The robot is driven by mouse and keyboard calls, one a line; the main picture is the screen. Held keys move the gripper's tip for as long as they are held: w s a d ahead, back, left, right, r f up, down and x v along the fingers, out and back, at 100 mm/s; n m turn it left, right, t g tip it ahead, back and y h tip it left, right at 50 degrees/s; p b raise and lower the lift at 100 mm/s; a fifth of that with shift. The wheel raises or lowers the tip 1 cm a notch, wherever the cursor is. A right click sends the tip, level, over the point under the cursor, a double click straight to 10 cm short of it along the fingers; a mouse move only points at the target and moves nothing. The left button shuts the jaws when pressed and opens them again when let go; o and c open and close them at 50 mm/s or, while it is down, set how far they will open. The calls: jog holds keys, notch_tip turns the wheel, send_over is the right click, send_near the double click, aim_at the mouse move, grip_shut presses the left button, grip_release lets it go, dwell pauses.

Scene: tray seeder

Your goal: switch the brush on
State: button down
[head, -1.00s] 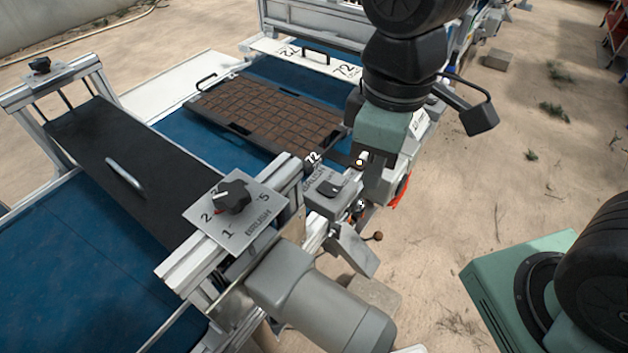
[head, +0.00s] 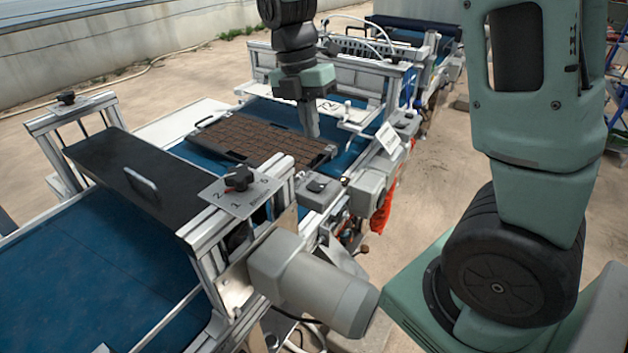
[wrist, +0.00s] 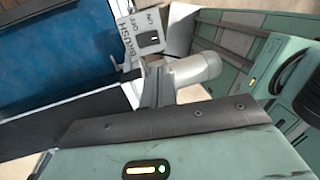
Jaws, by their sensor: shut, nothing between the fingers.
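The brush switch box (head: 318,192) is a small grey box with a black rocker on top, beside the frame post right of the knob plate. In the wrist view, its plate (wrist: 142,47) reads BRUSH, OFF and ON around the black rocker (wrist: 152,39). I cannot tell which way the rocker is tipped.
The brush speed knob (head: 238,178) sits on a numbered plate near the switch. A soil-filled tray (head: 207,123) lies on the blue belt. A grey motor (head: 310,285) juts out below the knob plate. Another grey control box (head: 405,120) stands farther right.

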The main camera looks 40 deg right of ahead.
aim_at(323, 189)
jog(key=p+x, duration=0.2)
jog(key=x, duration=1)
jog(key=shift+f, duration=0.1)
